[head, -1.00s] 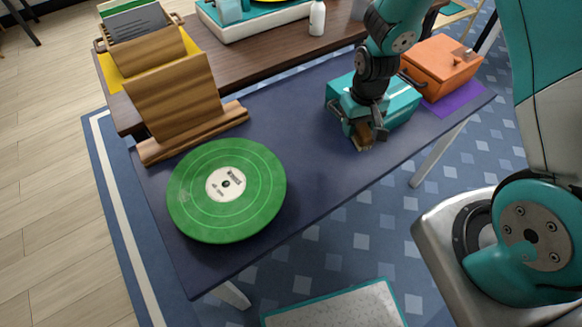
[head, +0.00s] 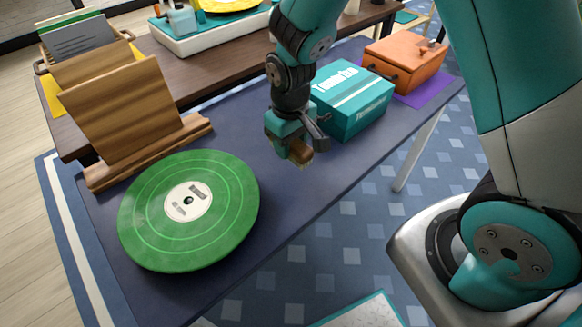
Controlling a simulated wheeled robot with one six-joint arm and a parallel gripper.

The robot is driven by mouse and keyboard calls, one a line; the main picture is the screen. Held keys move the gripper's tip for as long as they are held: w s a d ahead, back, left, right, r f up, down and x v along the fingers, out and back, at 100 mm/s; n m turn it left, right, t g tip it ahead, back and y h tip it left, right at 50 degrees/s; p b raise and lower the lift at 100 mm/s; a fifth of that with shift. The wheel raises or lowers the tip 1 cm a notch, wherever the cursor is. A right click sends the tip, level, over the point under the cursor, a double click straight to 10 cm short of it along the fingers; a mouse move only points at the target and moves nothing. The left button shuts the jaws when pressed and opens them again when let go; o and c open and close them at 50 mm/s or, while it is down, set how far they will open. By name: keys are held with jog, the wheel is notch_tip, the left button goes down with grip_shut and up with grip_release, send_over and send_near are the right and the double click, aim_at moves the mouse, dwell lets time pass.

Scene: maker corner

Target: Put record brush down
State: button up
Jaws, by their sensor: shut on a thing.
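The record brush (head: 301,153) is a small brown wooden block with a paler lower side. My gripper (head: 297,147) is shut on it, in the middle of the head view. The brush is partly hidden by the fingers. It is over the dark blue table (head: 270,205), between the green record and the teal box. I cannot tell for sure whether it touches the table top.
A green record (head: 225,215) lies at the table's left. A wooden stand (head: 135,115) is behind it. A teal box (head: 352,98) is right of my gripper, with an orange box (head: 405,62) on a purple mat (head: 432,94) beyond. The table's middle is clear.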

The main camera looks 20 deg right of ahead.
aim_at(291, 175)
notch_tip(291, 175, down, 8)
jog(key=shift+r, duration=0.2)
jog(key=shift+f+b, duration=0.15)
jog(key=shift+b, duration=0.2)
jog(key=o, duration=1.1)
